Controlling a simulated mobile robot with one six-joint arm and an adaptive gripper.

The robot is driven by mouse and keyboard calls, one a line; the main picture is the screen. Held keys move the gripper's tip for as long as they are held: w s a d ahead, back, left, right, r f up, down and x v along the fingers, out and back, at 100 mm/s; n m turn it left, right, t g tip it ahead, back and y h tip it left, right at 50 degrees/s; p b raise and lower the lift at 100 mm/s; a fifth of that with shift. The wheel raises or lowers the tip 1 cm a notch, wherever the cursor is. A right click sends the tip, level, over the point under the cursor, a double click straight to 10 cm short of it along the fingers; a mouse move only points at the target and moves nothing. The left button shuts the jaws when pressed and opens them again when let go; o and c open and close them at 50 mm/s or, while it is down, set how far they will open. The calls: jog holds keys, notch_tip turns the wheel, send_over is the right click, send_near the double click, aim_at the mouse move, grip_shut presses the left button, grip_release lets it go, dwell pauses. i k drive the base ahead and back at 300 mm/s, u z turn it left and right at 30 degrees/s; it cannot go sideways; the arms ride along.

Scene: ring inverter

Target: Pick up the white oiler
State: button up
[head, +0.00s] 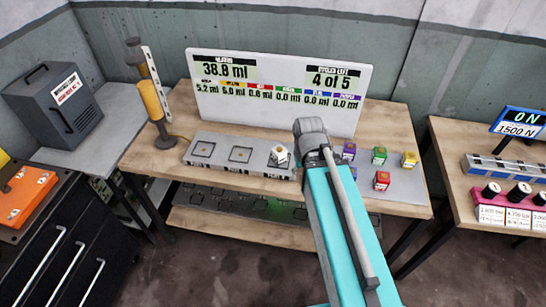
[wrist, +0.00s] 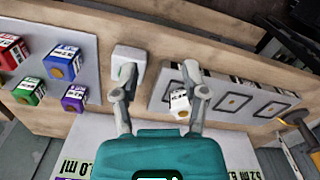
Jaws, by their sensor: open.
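The white oiler (head: 279,156) is a small white labelled cube with a brownish cap. In the head view it stands at the right end of the grey slotted strip, just left of my arm. In the wrist view the oiler (wrist: 180,103) shows between my fingers, close beside the right one. My gripper (wrist: 159,72) is open, with its fingers spread apart and nothing clamped. I cannot tell the height of the fingertips over the oiler. In the head view my arm hides the gripper's fingers.
The grey slotted strip (head: 220,153) has empty square places. Right of my arm, a tray holds green (head: 379,155), red (head: 382,180), yellow (head: 409,159) and other coloured cubes. A pale block (wrist: 129,60) stands by my left finger. A display board (head: 280,85) rises behind.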

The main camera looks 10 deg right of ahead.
aim_at(279, 154)
jog(key=u, duration=0.1)
jog(key=k, duration=1)
jog(key=u, duration=0.45)
jog(key=i, duration=0.7)
